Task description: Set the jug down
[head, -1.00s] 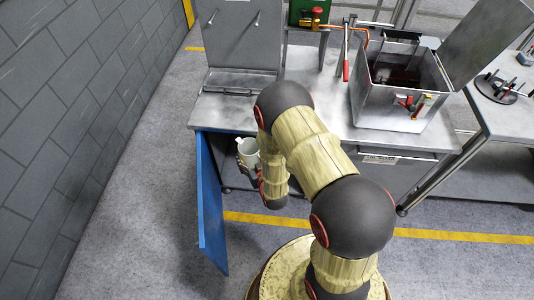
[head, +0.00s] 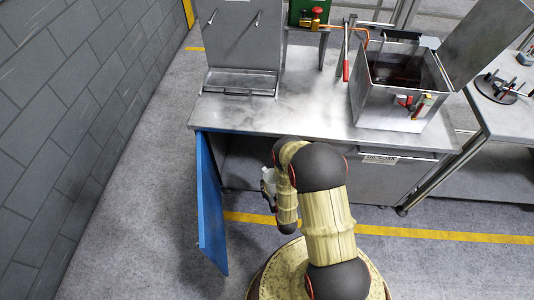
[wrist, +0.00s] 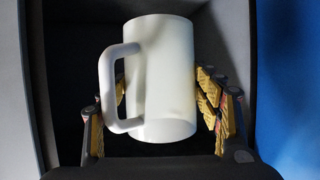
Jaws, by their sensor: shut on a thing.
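A white jug (wrist: 165,85) with a handle on its left fills the middle of the wrist view. My gripper (wrist: 165,108) is shut on it, with a finger pad on each side of its body. In the head view only a small pale part of the jug (head: 268,174) shows beside my arm, in front of the bench's open cupboard. The gripper itself is mostly hidden there behind my arm. The jug's underside and what is beneath it are hidden.
A blue cupboard door (head: 211,205) stands open to the left. The metal bench (head: 305,110) above carries an open metal tank (head: 385,112) and a red-handled lever (head: 346,65). The bench top's middle is clear. A grey block wall (head: 80,120) runs along the left.

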